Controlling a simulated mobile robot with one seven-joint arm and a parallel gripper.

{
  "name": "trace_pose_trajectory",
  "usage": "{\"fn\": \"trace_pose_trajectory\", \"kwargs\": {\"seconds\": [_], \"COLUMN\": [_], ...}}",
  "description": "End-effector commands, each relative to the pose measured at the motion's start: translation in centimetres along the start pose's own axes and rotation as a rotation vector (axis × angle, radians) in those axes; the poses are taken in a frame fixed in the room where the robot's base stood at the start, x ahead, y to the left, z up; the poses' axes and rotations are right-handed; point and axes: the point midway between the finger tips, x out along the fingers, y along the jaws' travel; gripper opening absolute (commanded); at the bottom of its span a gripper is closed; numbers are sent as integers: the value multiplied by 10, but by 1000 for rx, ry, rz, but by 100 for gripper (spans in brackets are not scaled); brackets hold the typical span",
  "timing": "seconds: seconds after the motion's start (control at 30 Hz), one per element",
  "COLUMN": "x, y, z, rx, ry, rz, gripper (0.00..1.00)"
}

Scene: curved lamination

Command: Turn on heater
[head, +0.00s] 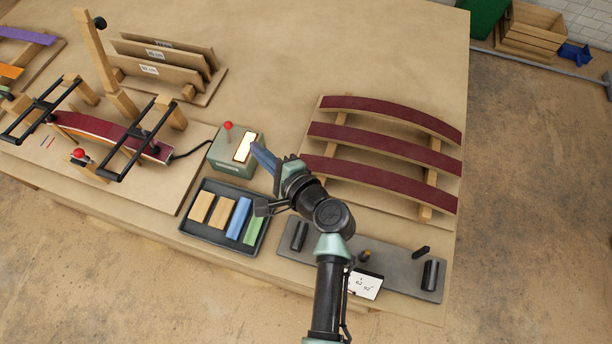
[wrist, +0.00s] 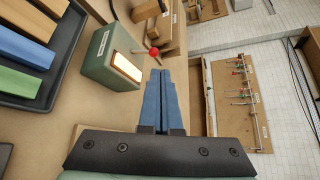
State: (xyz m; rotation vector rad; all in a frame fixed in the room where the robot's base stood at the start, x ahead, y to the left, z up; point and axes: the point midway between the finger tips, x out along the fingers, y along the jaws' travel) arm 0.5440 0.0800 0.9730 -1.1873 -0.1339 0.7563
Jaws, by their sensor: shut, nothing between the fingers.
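A green box (head: 222,162) with a bright, orange-edged panel (head: 243,148) and a red ball on a thin lever (head: 228,125) stands on the table; I take it to be the heater's control. It also shows in the wrist view (wrist: 98,60), with its red ball (wrist: 154,52) just past my fingertips in the picture. A dark cable joins it to a clamped curved strip (head: 110,135). My gripper (head: 262,156) has blue fingers, is shut and empty, and is just right of the box. Its fingertips (wrist: 160,73) look apart from the ball.
A dark tray (head: 186,227) with wood, blue and green blocks lies in front of the box. A rack (head: 378,148) with dark red curved strips stands to the right. Upright boards (head: 165,62) are behind. A grey plate (head: 400,279) with dark cylinders lies near the front edge.

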Motion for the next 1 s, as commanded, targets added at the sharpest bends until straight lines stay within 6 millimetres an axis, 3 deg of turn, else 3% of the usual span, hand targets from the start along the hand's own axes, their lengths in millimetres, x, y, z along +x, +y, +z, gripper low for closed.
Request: {"fn": "trace_pose_trajectory", "kwargs": {"seconds": [0.3,0.5,0.7,1.0], "x": [-78,-116,-134,-136], "y": [-11,-18,-21,-22], "z": [-3,-3,-3,-3], "rx": [0,0,1,1], "ry": [5,3,1,0], "rz": [-2,-2,0,0], "gripper": [0,0,0,0]}}
